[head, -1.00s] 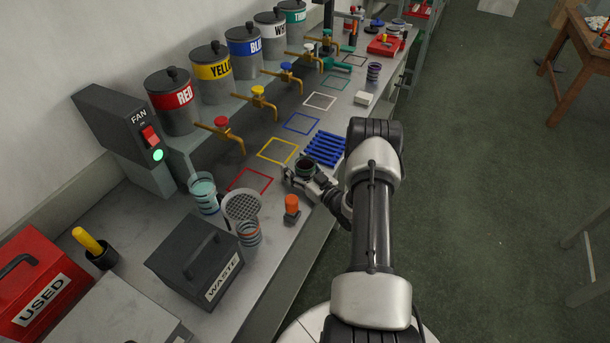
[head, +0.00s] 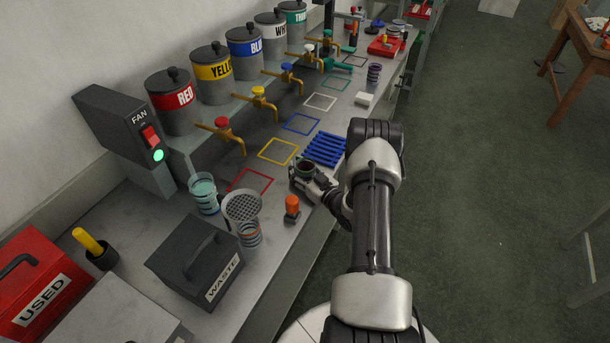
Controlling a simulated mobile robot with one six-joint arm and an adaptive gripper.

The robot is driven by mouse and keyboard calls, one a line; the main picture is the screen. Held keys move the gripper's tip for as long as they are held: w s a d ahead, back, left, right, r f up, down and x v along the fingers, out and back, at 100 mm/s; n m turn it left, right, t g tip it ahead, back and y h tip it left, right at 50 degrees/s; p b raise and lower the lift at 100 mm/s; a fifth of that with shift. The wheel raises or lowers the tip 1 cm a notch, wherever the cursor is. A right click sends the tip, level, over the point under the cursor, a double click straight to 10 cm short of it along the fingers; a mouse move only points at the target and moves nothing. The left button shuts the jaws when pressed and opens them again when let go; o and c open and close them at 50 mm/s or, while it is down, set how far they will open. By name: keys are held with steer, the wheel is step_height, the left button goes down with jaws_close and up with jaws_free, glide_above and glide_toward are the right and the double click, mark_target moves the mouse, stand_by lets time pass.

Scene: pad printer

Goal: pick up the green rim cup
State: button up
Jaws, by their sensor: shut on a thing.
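The green rim cup (head: 305,166) is a small dark cup with a greenish rim and a dark reddish inside. It stands upright at the front of the bench, between the yellow square outline and the blue slatted rack. My gripper (head: 302,176) is shut on it from the front right, low over the bench. The gripper and wrist hide the cup's lower part, so I cannot tell whether its base touches the bench.
The blue rack (head: 325,149) lies close behind the cup. An orange-topped object (head: 292,209) stands near the bench's front edge. A perforated strainer (head: 242,206), a teal-filled beaker (head: 204,193) and a black WASTE box (head: 195,262) are at left. Paint taps (head: 223,132) overhang the back.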

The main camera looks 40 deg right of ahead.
steer(key=shift+r, duration=0.1)
steer(key=shift+r+p, duration=0.15)
steer(key=shift+p, duration=0.2)
steer(key=shift+c, duration=0.2)
steer(key=shift+s, duration=0.3)
steer(key=s+p, duration=0.3)
steer(key=s, duration=1.3)
steer(key=shift+s+p, duration=0.25)
steer(key=shift+p, duration=0.15)
steer(key=shift+c, duration=0.2)
steer(key=shift+s, duration=0.6)
